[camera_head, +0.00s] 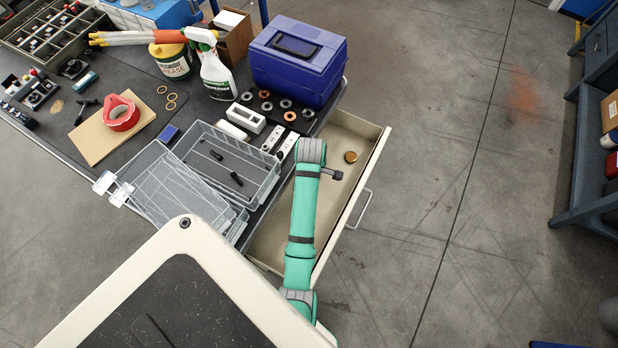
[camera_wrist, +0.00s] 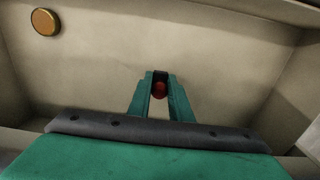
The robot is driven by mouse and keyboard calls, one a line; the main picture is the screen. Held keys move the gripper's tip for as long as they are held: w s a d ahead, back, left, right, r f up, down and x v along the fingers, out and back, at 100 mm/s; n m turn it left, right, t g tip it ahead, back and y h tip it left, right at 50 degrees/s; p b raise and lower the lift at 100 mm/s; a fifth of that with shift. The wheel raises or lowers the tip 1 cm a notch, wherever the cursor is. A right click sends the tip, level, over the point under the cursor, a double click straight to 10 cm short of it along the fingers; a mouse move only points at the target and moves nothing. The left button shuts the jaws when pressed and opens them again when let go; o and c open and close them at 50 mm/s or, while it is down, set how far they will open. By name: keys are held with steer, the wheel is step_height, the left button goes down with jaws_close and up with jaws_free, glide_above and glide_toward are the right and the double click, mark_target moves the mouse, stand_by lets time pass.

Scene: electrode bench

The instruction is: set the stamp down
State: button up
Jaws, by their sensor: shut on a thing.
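In the wrist view my gripper (camera_wrist: 160,80) is shut on the stamp (camera_wrist: 159,90), which shows only as a small red part with a dark part between the fingers. The stamp is over the cream floor of the open drawer (camera_wrist: 230,60); I cannot tell whether it touches that floor.
A round gold-brown lid (camera_head: 350,157) lies in the drawer, apart from my gripper; it also shows in the wrist view (camera_wrist: 45,21). Drawer walls rise around my gripper. A blue case (camera_head: 297,62) and clear trays (camera_head: 200,140) crowd the bench beside the drawer.

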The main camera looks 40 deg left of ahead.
steer(key=shift+f, duration=2.95)
steer(key=shift+f, duration=0.15)
steer(key=o, duration=0.8)
steer(key=shift+o, duration=0.2)
steer(key=shift+a+r, duration=0.1)
steer(key=shift+r, duration=3.8)
